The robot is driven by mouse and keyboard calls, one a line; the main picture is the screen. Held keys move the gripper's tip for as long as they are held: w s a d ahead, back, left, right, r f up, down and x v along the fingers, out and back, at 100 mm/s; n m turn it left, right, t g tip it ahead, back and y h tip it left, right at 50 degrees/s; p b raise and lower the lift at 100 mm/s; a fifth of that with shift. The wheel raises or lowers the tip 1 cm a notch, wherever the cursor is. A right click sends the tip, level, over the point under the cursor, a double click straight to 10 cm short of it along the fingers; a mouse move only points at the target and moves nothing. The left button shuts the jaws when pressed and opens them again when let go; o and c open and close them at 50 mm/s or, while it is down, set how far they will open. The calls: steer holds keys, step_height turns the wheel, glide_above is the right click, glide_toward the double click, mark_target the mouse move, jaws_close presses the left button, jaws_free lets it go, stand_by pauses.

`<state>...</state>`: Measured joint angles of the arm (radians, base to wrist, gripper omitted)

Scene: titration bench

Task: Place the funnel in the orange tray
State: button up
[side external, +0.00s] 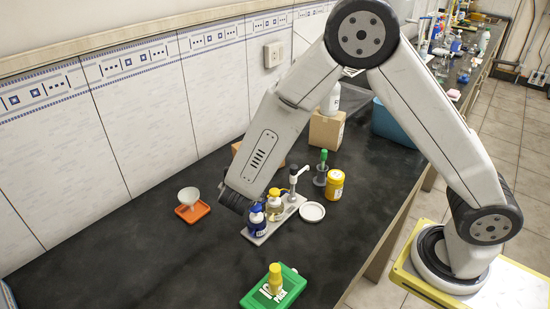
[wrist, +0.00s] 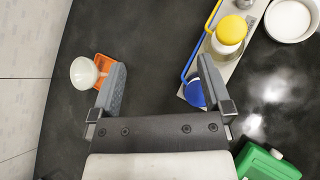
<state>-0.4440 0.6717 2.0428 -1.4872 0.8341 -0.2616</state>
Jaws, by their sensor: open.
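The white funnel (side external: 188,195) stands upright at the orange tray (side external: 206,212), wide mouth up, and its lower end appears to be inside the tray. In the wrist view the funnel (wrist: 84,72) covers the left part of the tray (wrist: 103,63). In the side view my arm's end hides the fingertips.
A rack (side external: 262,233) with blue- and yellow-topped bottles stands right of my gripper. A white dish (side external: 312,212), a yellow jar (side external: 335,185) and a green box (side external: 258,297) with a yellow bottle (side external: 275,280) are nearby. The tiled wall is behind the tray. The bench's left front is clear.

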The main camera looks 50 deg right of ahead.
steer(key=s+d+r+m+g+y, duration=0.2)
steer(key=s+d+m+y, duration=0.1)
steer(key=s+m, duration=0.5)
steer(key=s+d+r+m+g+y, duration=0.2)
steer(key=s+m, duration=0.6)
steer(key=m, duration=0.7)
steer(key=shift+d+r+y, duration=0.75)
steer(key=shift+r+y, duration=0.1)
steer(key=shift+y, duration=0.35)
